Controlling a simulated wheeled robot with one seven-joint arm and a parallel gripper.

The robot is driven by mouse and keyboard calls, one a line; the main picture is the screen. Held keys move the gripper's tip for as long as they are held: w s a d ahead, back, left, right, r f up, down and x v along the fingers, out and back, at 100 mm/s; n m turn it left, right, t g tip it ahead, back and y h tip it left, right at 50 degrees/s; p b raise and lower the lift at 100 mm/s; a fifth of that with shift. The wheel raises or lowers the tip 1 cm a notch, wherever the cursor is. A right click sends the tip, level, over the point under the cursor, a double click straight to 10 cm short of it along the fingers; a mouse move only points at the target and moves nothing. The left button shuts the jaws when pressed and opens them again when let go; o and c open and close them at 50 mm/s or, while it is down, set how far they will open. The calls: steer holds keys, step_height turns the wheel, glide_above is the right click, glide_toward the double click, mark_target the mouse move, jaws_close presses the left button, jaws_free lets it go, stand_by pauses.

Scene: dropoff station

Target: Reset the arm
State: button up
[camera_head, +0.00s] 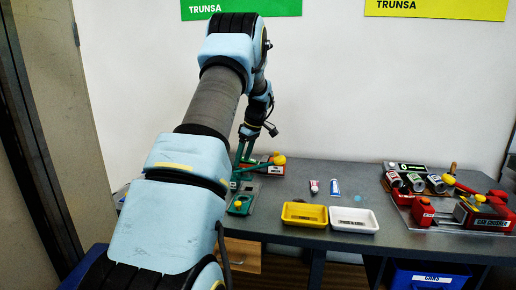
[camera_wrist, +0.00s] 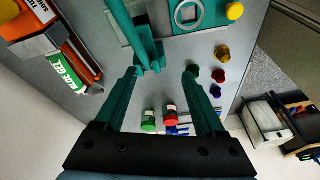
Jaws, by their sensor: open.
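My arm reaches forward from the lower left of the head view and bends down over the left part of the table. My gripper (camera_wrist: 162,74) shows in the wrist view as two green fingers held apart, with nothing seen gripped between them. In the head view its end is small and low over the green device, so its gap is hard to make out there. A green fixture (camera_wrist: 150,52) stands close beyond the left fingertip in the wrist view; I cannot tell whether they touch.
The grey table (camera_head: 290,188) holds a yellow tray (camera_head: 305,224), a white tray (camera_head: 354,229), two small tubes (camera_head: 335,187) and a red machine (camera_head: 422,211) with cans at right. A blue bin (camera_head: 428,280) is below. In the wrist view several coloured knobs (camera_wrist: 221,53) are near the right finger.

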steer(key=s+m+h, duration=0.1)
steer(key=s+m, duration=0.5)
steer(key=s, duration=1.1)
steer(key=s+a+r+m+h, duration=0.1)
steer(key=s+m, duration=0.6)
steer(key=s, duration=1.1)
steer(key=shift+t+h, duration=0.4)
steer(key=shift+h, duration=0.3)
